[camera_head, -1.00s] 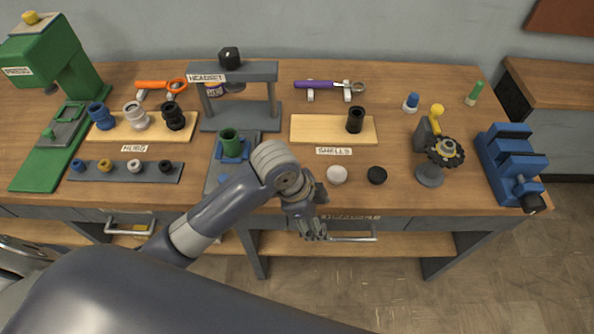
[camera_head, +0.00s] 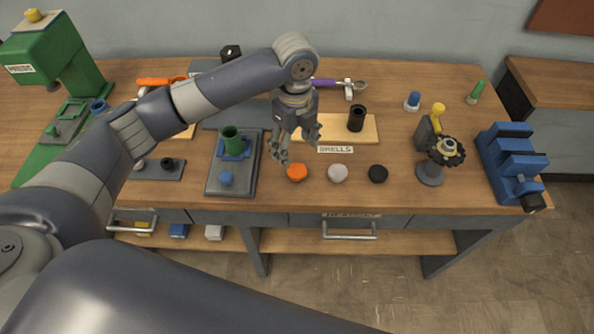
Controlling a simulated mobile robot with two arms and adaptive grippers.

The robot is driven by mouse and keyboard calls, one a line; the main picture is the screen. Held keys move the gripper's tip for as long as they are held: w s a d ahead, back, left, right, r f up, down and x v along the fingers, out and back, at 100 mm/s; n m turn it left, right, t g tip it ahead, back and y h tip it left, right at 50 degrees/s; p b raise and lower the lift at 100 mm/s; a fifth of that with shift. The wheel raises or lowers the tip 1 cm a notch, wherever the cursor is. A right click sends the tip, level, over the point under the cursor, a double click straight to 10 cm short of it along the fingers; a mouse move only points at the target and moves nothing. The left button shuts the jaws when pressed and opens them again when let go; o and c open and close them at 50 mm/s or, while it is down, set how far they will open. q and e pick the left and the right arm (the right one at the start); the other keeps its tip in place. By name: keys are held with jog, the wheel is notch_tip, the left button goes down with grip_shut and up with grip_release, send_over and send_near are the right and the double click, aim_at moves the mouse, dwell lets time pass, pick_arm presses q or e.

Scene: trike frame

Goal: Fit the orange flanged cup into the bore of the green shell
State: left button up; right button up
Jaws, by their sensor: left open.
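The orange flanged cup (camera_head: 297,172) sits on the table near its front edge, left of a white cup and a black cup. The green shell (camera_head: 232,139) stands upright in a blue holder on a grey plate to the left of the orange cup. My left gripper (camera_head: 297,156) is open and points down above and just behind the orange cup, its fingers spread and empty. Whether a finger touches the cup cannot be told. My right gripper is not in view.
The white cup (camera_head: 338,172) and black cup (camera_head: 377,174) stand to the right. A black shell (camera_head: 356,118) stands on a wooden board behind them. A blue vise (camera_head: 512,165) is at the far right. A green press (camera_head: 58,62) is at the far left.

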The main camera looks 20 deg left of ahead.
aim_at(297, 170)
pick_arm(q)
notch_tip(297, 170, down, 3)
jog(key=shift+f, duration=0.15)
jog(key=f, duration=0.1)
jog(key=f+p, duration=0.1)
jog(key=f, duration=0.1)
jog(key=f+p, duration=0.1)
jog(key=f, duration=0.1)
jog(key=shift+s+d, duration=0.2)
jog(key=shift+d, duration=0.05)
jog(key=shift+f, duration=0.25)
jog(key=c, duration=1.2)
